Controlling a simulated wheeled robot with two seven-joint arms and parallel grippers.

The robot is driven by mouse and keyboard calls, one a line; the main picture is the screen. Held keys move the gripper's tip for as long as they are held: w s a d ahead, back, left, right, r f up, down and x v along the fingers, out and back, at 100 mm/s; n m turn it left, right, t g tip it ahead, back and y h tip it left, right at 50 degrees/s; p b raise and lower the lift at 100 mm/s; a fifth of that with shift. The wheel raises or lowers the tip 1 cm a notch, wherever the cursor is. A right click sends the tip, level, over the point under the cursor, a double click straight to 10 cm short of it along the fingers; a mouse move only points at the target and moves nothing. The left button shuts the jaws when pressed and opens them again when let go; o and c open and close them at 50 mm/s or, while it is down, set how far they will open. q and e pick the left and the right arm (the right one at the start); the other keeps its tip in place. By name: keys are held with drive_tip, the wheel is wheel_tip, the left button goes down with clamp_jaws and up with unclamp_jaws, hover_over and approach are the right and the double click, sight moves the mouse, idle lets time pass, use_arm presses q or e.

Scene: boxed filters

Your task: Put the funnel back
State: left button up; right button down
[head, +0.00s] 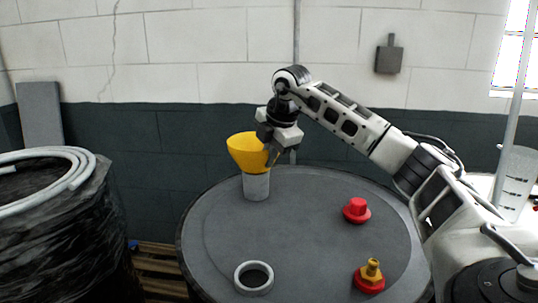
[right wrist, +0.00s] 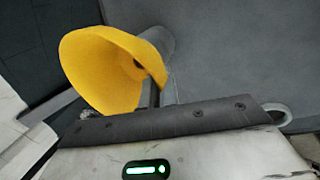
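The yellow funnel (head: 246,152) is upright, wide end up, at the top of a light grey cylinder (head: 256,187) on the drum lid. It also shows in the right wrist view (right wrist: 95,70), with its open mouth facing the camera. My right gripper (head: 273,157) points down at the funnel's right side, with its fingers against or very close to the rim. The fingers are mostly hidden, so I cannot tell whether they are closed on the rim. My left gripper is not in view.
The dark round drum lid (head: 310,225) holds a pale ring (head: 253,278) at the front, a red cap (head: 357,210) at right, and a red part with a brass fitting (head: 370,276) at front right. The lid's middle is clear. A wrapped drum with a coiled hose (head: 75,170) stands left.

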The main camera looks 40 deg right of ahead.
drive_tip(key=shift+f, duration=0.2)
drive_tip(key=c, duration=1.7)
unclamp_jaws()
drive_tip(key=shift+r+p, duration=0.35)
drive_tip(key=shift+r, duration=0.2)
drive_tip(key=v, duration=1.2)
drive_tip(key=shift+r+b, duration=0.15)
drive_tip(key=shift+b, duration=0.2)
